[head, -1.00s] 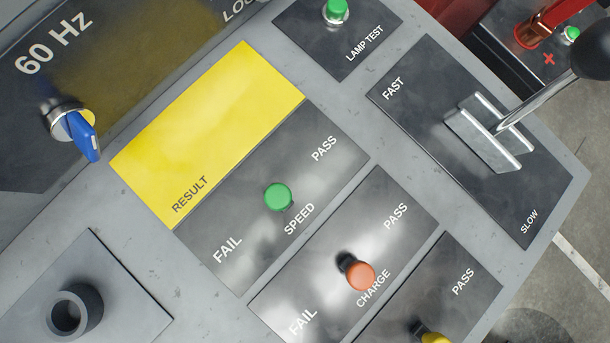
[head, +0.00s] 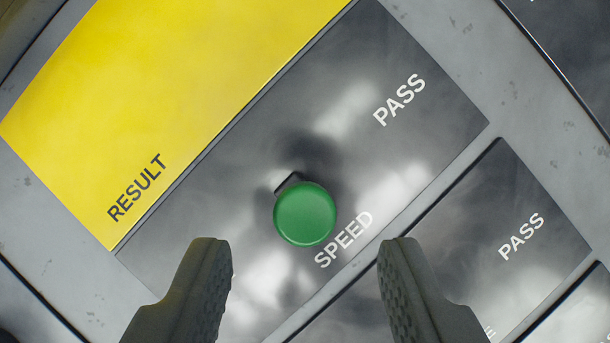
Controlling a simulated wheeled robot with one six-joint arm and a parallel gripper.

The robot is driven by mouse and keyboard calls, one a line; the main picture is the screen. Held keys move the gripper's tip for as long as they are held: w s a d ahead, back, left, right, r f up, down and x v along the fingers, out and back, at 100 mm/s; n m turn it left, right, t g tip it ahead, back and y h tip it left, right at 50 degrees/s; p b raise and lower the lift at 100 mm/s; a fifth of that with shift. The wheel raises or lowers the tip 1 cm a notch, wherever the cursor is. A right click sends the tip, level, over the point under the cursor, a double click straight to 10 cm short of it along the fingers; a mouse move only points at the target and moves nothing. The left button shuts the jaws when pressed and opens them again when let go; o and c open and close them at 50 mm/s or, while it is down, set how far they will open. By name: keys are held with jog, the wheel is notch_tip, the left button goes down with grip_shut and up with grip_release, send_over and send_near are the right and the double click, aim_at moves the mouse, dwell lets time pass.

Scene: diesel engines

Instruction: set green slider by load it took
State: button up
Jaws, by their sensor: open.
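The green slider (head: 305,214) is a round green knob standing up from the dark SPEED plate (head: 400,160). It sits near the middle of the plate, between the PASS end at upper right and the FAIL end at lower left; the FAIL word is out of view or hidden. A small dark slot piece shows behind the knob. My gripper (head: 306,250) is open, with one finger on each side below the knob in the picture. Nothing is between the fingers, and I cannot tell the height gap to the knob.
A yellow RESULT plate (head: 190,70) lies to the upper left. A neighbouring dark plate (head: 500,210) marked PASS lies to the right. Grey panel surface (head: 490,70) runs between the plates. Another dark plate edge shows at upper right.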

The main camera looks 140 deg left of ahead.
aim_at(305, 208)
jog(key=shift+x, duration=1.4)
grip_shut()
